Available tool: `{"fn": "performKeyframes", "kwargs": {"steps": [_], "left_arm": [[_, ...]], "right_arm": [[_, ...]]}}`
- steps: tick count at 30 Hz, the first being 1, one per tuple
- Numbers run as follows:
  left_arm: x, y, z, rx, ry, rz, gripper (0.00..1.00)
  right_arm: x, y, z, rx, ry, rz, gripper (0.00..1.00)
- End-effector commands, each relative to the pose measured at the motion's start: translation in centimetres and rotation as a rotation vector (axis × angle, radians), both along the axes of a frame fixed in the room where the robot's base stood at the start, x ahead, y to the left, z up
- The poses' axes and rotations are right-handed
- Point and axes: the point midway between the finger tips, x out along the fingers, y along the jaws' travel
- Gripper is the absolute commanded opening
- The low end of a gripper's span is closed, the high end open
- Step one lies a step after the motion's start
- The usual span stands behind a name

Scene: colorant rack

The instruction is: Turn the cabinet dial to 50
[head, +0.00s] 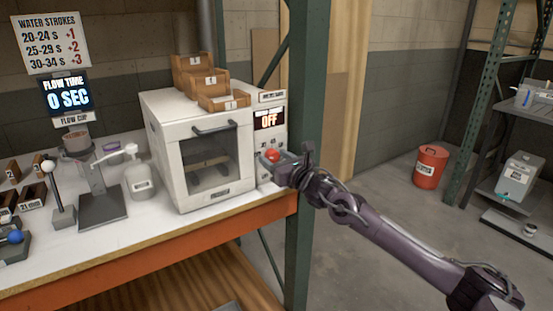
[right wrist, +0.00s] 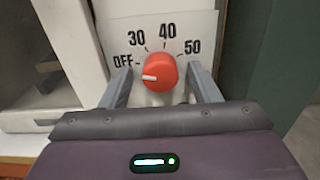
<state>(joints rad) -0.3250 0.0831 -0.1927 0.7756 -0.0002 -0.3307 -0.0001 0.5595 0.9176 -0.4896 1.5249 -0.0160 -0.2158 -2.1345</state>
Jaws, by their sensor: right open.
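The white cabinet (head: 205,150) stands on the bench with a glazed door and a side panel at its right. Its display (head: 268,118) reads OFF. The red dial (head: 272,156) sits low on that panel. In the right wrist view the dial (right wrist: 159,72) has a white pointer line aimed left, toward OFF; the marks 30, 40 and 50 run clockwise around it. My right gripper (head: 278,166) is at the dial. Its two fingers (right wrist: 160,85) are open, one on each side of the dial, with gaps visible. My left gripper is not in view.
Wooden trays (head: 200,82) are stacked on the cabinet. A green rack post (head: 308,120) stands close right of the panel. A white bottle (head: 139,177) and a flow cup stand (head: 98,190) are left of the cabinet. A red bin (head: 430,167) stands on the floor.

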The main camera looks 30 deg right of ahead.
Motion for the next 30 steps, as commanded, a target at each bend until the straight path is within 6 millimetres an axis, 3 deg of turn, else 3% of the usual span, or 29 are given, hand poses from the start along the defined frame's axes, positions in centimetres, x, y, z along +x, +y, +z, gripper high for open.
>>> {"fn": "performKeyframes", "kwargs": {"steps": [5, 15, 30], "left_arm": [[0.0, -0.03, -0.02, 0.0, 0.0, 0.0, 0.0], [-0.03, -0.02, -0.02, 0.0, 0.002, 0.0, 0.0], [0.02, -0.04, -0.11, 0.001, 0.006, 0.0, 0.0]], "right_arm": [[-0.01, -0.01, -0.02, 0.0, 0.0, 0.0, 0.55], [-0.03, -0.03, -0.02, 0.0, 0.0, -0.001, 0.11], [-0.04, -0.05, -0.04, 0.147, 0.012, -0.001, 0.11]]}}
